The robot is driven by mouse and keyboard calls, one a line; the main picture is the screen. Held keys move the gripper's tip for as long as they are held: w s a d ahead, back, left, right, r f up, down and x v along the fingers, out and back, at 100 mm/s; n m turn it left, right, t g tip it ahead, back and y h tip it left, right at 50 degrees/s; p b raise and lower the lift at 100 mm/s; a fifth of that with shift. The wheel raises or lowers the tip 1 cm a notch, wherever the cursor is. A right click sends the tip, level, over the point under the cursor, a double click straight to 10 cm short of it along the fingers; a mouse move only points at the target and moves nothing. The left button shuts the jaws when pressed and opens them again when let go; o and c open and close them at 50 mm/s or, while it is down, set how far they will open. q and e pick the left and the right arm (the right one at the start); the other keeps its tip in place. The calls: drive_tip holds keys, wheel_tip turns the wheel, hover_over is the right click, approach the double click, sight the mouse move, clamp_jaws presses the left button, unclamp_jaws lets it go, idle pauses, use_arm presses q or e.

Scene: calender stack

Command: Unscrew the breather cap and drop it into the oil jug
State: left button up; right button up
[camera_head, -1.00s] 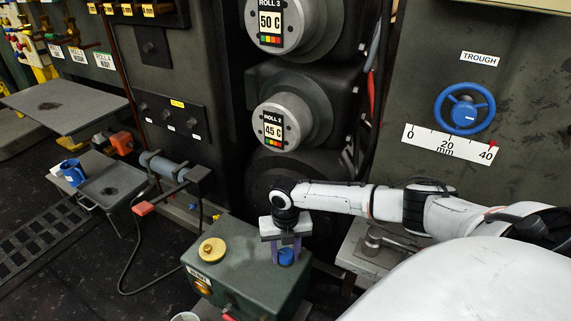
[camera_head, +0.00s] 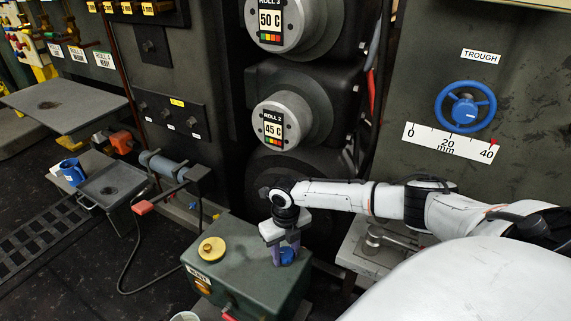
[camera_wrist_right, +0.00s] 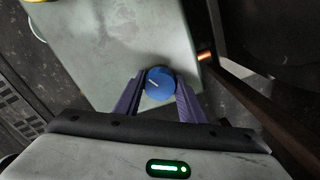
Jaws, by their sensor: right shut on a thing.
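The breather cap looks to be the blue round cap (camera_head: 287,257) with a white line on its top, at the right end of the green box (camera_head: 232,262). My right gripper (camera_head: 286,258) points down over the box with its purple fingers shut on the blue cap. In the right wrist view the blue cap (camera_wrist_right: 160,81) sits between the two fingertips (camera_wrist_right: 160,88). I cannot tell whether the cap is clear of the box top. A blue jug (camera_head: 73,172) stands at the far left. A pale round rim (camera_head: 185,317) is cut off at the bottom edge. My left gripper is not in view.
A yellow cap (camera_head: 212,249) sits on the left of the box top. A grey tray (camera_head: 112,184) is beside the blue jug. A valve with a red handle (camera_head: 150,207) and a dark hose stand left of the box. Rollers (camera_head: 285,120) rise behind.

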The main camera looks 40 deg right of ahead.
drive_tip(key=shift+s+a+f+n, duration=0.1)
drive_tip(key=shift+n, duration=0.7)
drive_tip(key=o, duration=1.1)
